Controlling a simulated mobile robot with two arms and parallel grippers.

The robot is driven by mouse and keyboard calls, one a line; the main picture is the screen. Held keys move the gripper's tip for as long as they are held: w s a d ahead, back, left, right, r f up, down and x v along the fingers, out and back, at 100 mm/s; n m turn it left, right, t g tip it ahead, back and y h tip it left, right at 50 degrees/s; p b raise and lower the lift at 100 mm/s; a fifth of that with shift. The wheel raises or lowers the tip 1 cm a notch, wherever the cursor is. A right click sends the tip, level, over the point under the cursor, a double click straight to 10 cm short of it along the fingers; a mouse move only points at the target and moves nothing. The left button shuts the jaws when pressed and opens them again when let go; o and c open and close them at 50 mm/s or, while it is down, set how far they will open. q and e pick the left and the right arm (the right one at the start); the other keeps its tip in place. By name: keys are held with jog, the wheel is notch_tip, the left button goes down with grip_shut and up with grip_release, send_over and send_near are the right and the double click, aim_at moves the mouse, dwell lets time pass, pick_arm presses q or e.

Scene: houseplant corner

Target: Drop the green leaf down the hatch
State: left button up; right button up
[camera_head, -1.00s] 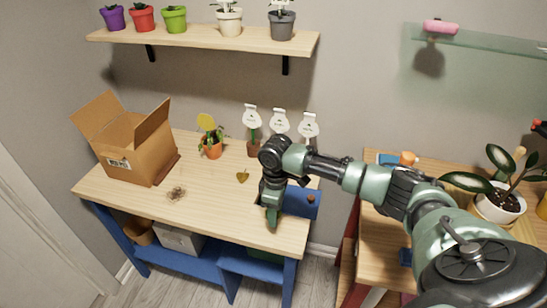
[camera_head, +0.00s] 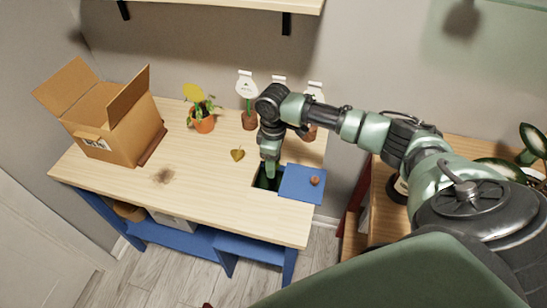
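The open hatch (camera_head: 262,183) is a dark hole in the wooden tabletop near its right front, with a blue flap (camera_head: 302,184) lying to its right. My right gripper (camera_head: 268,173) points down over the hatch, its tip at the opening's back part. Its fingers are seen edge-on, and I cannot tell if they are open or hold anything. I do not clearly see a green leaf apart from the plants. A yellow-olive leaf (camera_head: 237,154) lies on the table left of the gripper. My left gripper is out of view.
A cardboard box (camera_head: 120,128) stands at the table's left. A potted plant (camera_head: 203,123) and white-tagged stands (camera_head: 246,87) are at the back. A dark smudge (camera_head: 163,176) marks the clear left-middle tabletop.

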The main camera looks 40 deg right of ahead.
jog(key=shift+f+b, duration=1.85)
notch_tip(320, 180, down, 6)
jog(key=b, duration=0.1)
jog(key=shift+f+b, duration=0.2)
jog(key=shift+b, duration=0.1)
jog(key=o, duration=1.4)
jog(key=shift+c, duration=0.2)
jog(key=shift+a, duration=0.1)
jog(key=shift+r+p, duration=5)
jog(key=shift+p, duration=0.6)
